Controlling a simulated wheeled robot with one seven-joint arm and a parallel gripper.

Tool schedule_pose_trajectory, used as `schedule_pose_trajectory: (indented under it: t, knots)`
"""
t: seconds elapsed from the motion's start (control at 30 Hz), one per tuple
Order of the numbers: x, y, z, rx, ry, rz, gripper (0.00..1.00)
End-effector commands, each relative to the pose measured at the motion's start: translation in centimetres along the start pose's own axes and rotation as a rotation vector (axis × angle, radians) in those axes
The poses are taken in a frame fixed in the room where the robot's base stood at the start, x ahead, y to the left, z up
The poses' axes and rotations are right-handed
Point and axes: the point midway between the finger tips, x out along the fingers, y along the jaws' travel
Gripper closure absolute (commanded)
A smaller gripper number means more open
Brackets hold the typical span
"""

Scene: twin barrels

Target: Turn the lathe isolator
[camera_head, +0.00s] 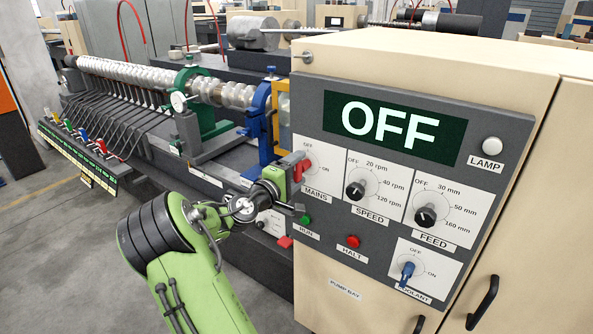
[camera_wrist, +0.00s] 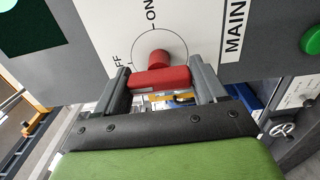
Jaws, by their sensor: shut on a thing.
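The red mains isolator handle (camera_head: 299,171) is on the MAINS plate at the left edge of the control panel. It also shows in the wrist view (camera_wrist: 160,79), a red bar with a round red hub, inside a dial circle marked OFF and ON. My gripper (camera_head: 292,172) reaches it from the lower left. In the wrist view its two grey fingers (camera_wrist: 163,82) are on either side of the bar, shut on it. Which mark the handle points to is unclear. The panel display (camera_head: 390,121) reads OFF. My gripper hides part of the dial in the head view.
Speed (camera_head: 356,190) and feed (camera_head: 425,217) knobs, a green run button (camera_head: 306,220), a red halt button (camera_head: 353,241) and a blue coolant switch (camera_head: 407,272) share the panel. The lathe bed with a blue steady rest (camera_head: 260,120) stands behind my gripper. Open floor lies left.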

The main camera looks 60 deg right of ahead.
Motion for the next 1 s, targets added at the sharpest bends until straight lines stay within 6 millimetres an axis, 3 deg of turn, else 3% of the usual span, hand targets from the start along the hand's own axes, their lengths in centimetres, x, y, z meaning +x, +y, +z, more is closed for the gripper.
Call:
schedule_pose_trajectory:
  t: [0.03, 0.07, 0.2, 0.47, 0.57, 1.0]
  knots:
    - [0.0, 0.0, -0.1, -0.002, 0.002, 0.000, 0.60]
    - [0.0, 0.0, -0.1, -0.002, 0.002, 0.000, 0.26]
    - [0.0, 0.0, 0.0, -0.001, 0.001, 0.000, 0.08]
    - [-0.2, 0.0, 0.0, 0.000, 0.001, 0.000, 0.08]
    - [-1.3, -0.1, -0.1, 0.000, 0.004, -0.002, 0.08]
    - [-13.1, -0.2, -0.2, -0.001, 0.008, -0.001, 0.08]
